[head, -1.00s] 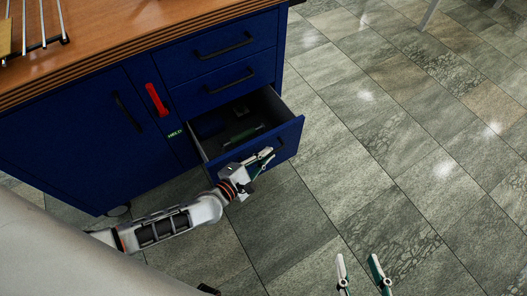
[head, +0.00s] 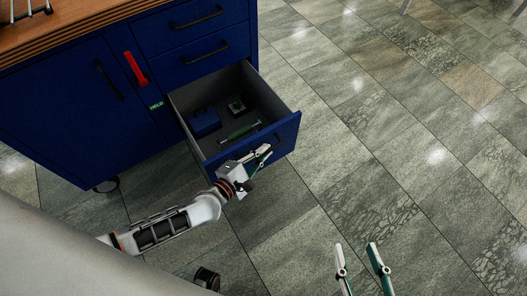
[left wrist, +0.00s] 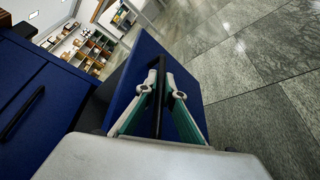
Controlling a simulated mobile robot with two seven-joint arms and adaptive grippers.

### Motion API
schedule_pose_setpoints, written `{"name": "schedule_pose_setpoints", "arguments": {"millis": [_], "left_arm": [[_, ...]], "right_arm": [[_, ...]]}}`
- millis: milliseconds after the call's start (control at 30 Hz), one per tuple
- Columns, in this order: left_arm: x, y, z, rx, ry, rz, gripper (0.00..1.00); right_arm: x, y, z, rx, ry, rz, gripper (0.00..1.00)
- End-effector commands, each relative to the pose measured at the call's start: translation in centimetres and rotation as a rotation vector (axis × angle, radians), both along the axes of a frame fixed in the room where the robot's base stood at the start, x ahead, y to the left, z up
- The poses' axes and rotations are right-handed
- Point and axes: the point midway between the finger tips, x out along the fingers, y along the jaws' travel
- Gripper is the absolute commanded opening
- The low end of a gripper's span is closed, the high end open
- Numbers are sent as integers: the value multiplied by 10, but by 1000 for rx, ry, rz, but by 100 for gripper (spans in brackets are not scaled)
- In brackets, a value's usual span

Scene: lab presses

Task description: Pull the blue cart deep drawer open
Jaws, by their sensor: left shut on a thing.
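The blue cart (head: 75,95) stands at the upper left of the head view. Its deep drawer (head: 272,140) is pulled well out, and its grey inside shows. My left gripper (head: 258,157) is at the drawer front, shut on the drawer's dark handle. In the left wrist view the black handle (left wrist: 160,75) runs between the two fingers of the left gripper (left wrist: 166,95), against the blue drawer front (left wrist: 143,62). My right gripper (head: 358,258) is at the bottom of the head view, its fingers apart and empty above the floor.
In the drawer lie a blue block (head: 204,121), a small dark green item (head: 237,105) and a green rod-like tool (head: 240,131). Two shut drawers (head: 205,62) sit above it. A red handle (head: 136,69) is on the cart front. The tiled floor (head: 390,130) to the right is clear.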

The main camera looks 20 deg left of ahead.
Motion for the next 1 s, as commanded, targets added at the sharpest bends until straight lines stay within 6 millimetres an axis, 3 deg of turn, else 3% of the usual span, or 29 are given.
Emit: {"name": "schedule_pose_setpoints", "arguments": {"millis": [600, 633, 667, 1000], "left_arm": [[0, 0, 0, 0, 0, 0, 0], [0, 0, 0, 0, 0, 0, 16], [0, 0, 0, 0, 0, 0, 23], [-1, 1, 0, 0, 0, 1, 25]], "right_arm": [[-3, 0, -1, 2, 8, 0, 40], [-3, 0, -1, 2, 7, -1, 40], [-3, 0, -1, 1, 7, 0, 40], [2, -1, 1, -1, -2, -4, 40]]}}
